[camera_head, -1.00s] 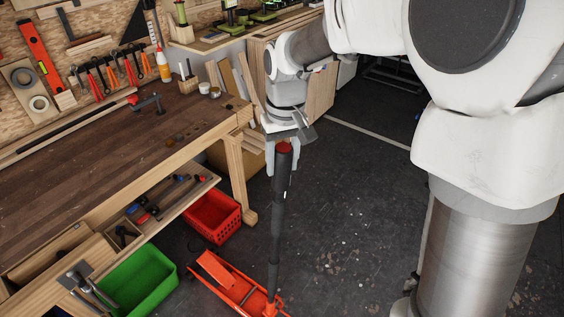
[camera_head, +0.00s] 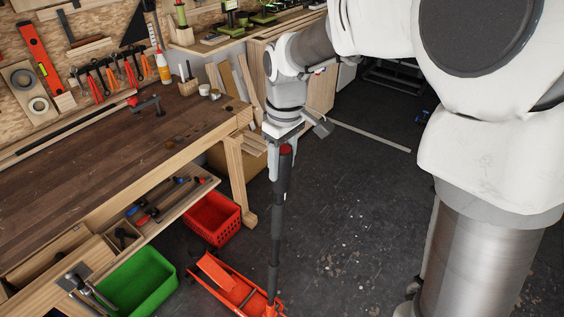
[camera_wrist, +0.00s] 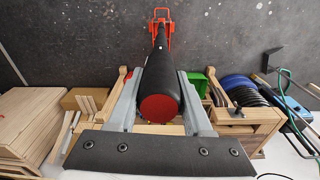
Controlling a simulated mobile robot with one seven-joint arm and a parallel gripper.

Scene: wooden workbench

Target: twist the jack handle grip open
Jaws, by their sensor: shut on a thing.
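The jack handle is a long dark pole that stands nearly upright in the head view, with a black grip (camera_head: 284,176) and a red end cap at its top. Its foot meets the orange-red floor jack (camera_head: 230,285). My gripper (camera_head: 279,160) is at the top of the grip, with its fingers on either side. In the wrist view the grip's red end cap (camera_wrist: 160,108) faces the camera between the two grey fingers of my gripper (camera_wrist: 158,95), which are shut on the grip. The jack (camera_wrist: 160,20) shows at the far end of the pole.
The wooden workbench (camera_head: 130,140) stands to the left, its leg close to the pole. A red crate (camera_head: 213,218) and a green bin (camera_head: 140,283) are under and beside it. The dark floor (camera_head: 350,220) right of the pole is clear up to my own body.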

